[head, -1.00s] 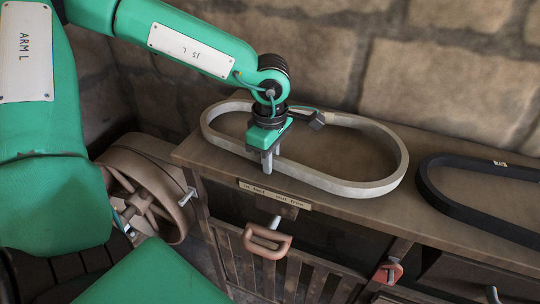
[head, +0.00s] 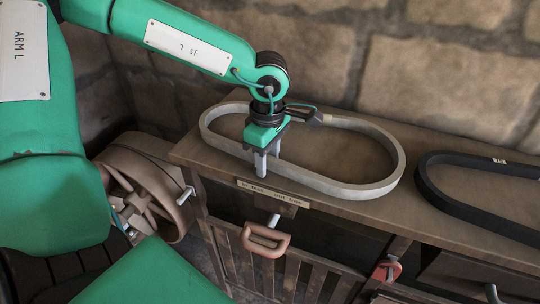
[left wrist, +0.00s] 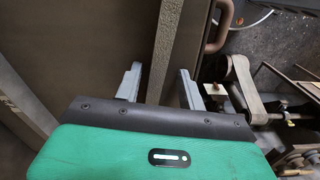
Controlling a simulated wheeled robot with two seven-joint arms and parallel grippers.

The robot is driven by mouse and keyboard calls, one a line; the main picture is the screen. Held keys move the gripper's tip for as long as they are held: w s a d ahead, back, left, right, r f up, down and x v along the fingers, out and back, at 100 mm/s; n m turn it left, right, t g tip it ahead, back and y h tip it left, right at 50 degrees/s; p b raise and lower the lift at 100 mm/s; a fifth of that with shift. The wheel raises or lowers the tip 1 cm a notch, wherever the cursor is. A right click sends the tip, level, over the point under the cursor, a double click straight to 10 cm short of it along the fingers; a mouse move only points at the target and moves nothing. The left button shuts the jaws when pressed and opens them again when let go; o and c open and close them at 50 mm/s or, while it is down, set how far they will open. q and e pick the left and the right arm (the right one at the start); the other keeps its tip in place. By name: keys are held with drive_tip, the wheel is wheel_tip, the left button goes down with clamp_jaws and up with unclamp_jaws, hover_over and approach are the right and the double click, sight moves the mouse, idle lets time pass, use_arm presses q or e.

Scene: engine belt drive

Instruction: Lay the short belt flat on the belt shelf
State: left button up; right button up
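A pale grey oval belt (head: 365,188) lies flat on the wooden shelf top (head: 215,163). A black belt (head: 450,203) lies farther right and is cut off by the picture edge. I cannot tell from its full length which is shorter. My left gripper (head: 266,163) points down at the grey belt's near left side. In the left wrist view the gripper (left wrist: 160,82) is open, with one finger on each side of the grey belt's band (left wrist: 166,55) and gaps visible. My right gripper is in neither view.
A brown spoked wheel (head: 155,190) stands left of the shelf. A brown handle (head: 265,241) and a red knob (head: 387,271) sit below the shelf's front edge. A stone wall (head: 440,70) is close behind. The shelf top inside the grey belt is bare.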

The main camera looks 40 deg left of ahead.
use_arm(q)
wheel_tip(320, 180, up, 21)
drive_tip(key=p, duration=0.3)
drive_tip(key=shift+w+f, duration=0.15)
drive_tip(key=shift+w, duration=0.2)
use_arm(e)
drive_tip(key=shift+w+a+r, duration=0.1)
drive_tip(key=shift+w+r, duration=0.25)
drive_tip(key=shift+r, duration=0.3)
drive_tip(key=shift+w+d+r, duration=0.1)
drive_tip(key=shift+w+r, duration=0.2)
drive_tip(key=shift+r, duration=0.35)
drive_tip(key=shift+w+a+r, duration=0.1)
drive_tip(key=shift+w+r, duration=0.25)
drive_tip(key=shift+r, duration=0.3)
